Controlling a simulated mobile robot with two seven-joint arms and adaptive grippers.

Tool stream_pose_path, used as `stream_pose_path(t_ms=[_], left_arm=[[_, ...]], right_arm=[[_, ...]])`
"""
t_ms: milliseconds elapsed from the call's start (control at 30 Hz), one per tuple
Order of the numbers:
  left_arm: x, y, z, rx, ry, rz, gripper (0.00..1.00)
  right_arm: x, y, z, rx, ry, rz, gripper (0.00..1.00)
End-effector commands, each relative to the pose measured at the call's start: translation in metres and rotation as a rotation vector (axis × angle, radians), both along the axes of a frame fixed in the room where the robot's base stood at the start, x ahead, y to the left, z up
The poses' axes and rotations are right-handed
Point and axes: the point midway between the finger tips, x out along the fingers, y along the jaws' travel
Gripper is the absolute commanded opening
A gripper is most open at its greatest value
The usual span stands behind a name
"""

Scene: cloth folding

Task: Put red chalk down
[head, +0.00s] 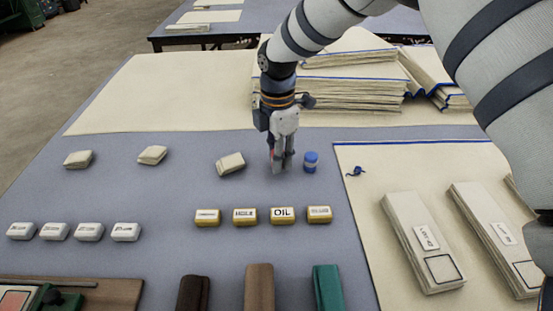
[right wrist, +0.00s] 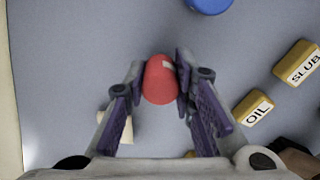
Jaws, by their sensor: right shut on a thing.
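The red chalk (right wrist: 160,80) shows in the right wrist view as a short rounded red piece between the fingers of my right gripper (right wrist: 158,88). The fingers are shut on it. In the head view my right gripper (head: 281,166) points down at the grey-blue table, just left of a blue chalk (head: 311,162). The blue chalk also shows at the top of the right wrist view (right wrist: 209,3). My left gripper is not in view.
A cream block (head: 230,163) lies left of the gripper. Labelled blocks, including the OIL block (head: 282,215), stand in a row in front. Stacked folded cloths (head: 350,80) lie behind. A cream cloth with blue edging (head: 365,215) is at the right. Clear table lies between the rows.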

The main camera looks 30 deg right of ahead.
Motion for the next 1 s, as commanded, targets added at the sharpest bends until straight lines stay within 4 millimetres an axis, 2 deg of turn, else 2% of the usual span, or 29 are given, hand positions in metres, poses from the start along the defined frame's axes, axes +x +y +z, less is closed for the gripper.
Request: stream_pose_path(t_ms=[67,400,433,500,833,933,1000], left_arm=[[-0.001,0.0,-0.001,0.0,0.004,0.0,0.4],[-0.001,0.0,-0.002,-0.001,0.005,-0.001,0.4],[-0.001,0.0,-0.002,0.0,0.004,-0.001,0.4],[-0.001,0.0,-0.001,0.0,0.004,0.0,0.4],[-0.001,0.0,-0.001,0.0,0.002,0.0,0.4],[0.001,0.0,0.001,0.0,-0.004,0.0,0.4],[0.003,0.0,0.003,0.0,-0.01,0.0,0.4]], right_arm=[[0.0,0.0,-0.012,-0.001,0.0,0.0,0.0],[0.0,0.0,-0.015,-0.001,-0.001,0.0,0.0],[0.0,0.0,-0.015,-0.001,-0.002,0.0,0.28],[0.0,0.0,-0.014,-0.001,-0.002,0.0,0.43],[0.0,0.001,-0.01,0.0,-0.004,0.0,0.43],[0.001,0.001,0.008,0.0,-0.007,0.0,0.43],[0.001,0.001,0.028,0.0,-0.01,0.0,0.43]])
